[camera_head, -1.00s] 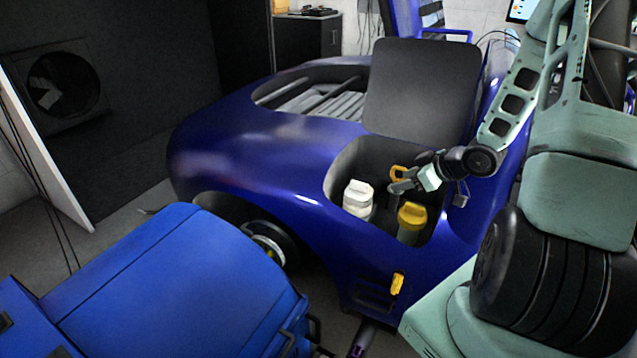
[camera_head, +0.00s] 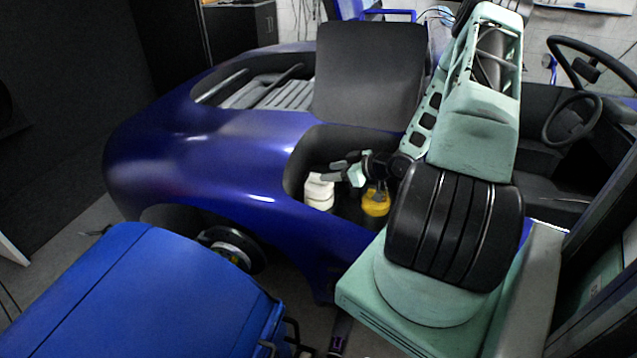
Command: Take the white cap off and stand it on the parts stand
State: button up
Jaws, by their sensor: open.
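The white cap (camera_head: 319,183) tops a white container in the open compartment of the blue car body. My gripper (camera_head: 332,170) is open just above and to the right of it, with its fingers pointing left. The fingers overlap the cap's upper edge in this view, and I cannot tell whether they touch it. Nothing shows held in them. I cannot make out a parts stand in this view.
A yellow-capped container (camera_head: 376,203) stands to the right of the white one, below my wrist. A raised dark lid (camera_head: 369,75) stands behind the compartment. A blue cabinet (camera_head: 150,290) is at the lower left, and a steering wheel (camera_head: 572,118) is at the right.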

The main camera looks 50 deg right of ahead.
aim_at(314, 181)
jog(key=shift+x, duration=1.25)
jog(key=x, duration=0.2)
jog(key=p+x, duration=0.1)
jog(key=x, duration=0.2)
jog(key=shift+s+f, duration=0.1)
jog(key=shift+f, duration=0.2)
grip_shut()
